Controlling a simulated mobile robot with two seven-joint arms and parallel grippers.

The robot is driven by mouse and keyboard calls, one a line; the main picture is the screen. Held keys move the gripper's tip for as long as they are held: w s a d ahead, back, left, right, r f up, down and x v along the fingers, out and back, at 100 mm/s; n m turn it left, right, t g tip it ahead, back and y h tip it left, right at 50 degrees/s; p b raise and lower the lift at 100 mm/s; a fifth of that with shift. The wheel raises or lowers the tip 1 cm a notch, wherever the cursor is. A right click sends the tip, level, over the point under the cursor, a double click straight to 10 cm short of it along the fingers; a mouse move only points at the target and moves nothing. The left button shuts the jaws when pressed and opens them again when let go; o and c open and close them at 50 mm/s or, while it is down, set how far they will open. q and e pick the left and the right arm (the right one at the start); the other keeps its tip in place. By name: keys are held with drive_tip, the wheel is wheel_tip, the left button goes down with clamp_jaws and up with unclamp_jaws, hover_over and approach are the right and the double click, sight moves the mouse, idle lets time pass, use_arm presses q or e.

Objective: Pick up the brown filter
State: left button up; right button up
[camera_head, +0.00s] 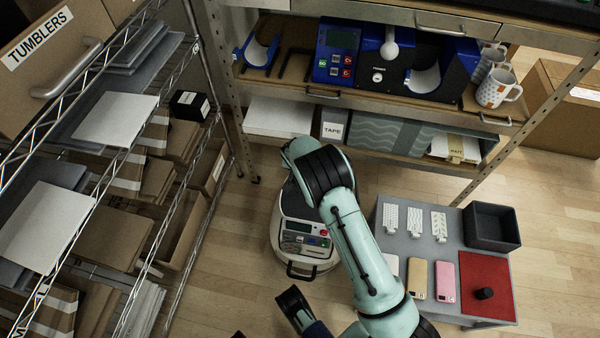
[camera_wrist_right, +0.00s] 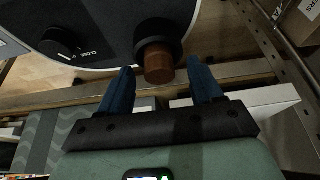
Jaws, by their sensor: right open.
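The brown filter (camera_wrist_right: 158,64) is a short brown cylinder seated in a black round socket on the machine, in the right wrist view. My right gripper (camera_wrist_right: 160,78) has its two blue fingers spread, one on each side of the filter's end, with gaps to both. The machine (camera_head: 303,236), white-rimmed with a dark top and a small control panel, stands on the floor in the head view. My mint right arm covers its far end there and hides the filter and right gripper. A dark and blue part, possibly my left gripper (camera_head: 297,306), shows at the bottom edge; its jaws are unclear.
A black knob marked CLOSE (camera_wrist_right: 62,43) sits beside the socket. A shelf unit (camera_head: 380,95) with blue devices and mugs stands behind the machine. A wire rack (camera_head: 200,140) is at left. A low grey table (camera_head: 385,225) with phone cases is at right.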

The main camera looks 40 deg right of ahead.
drive_tip(key=c, duration=1.1)
drive_tip(key=shift+r, duration=0.1)
drive_tip(key=shift+c, duration=0.2)
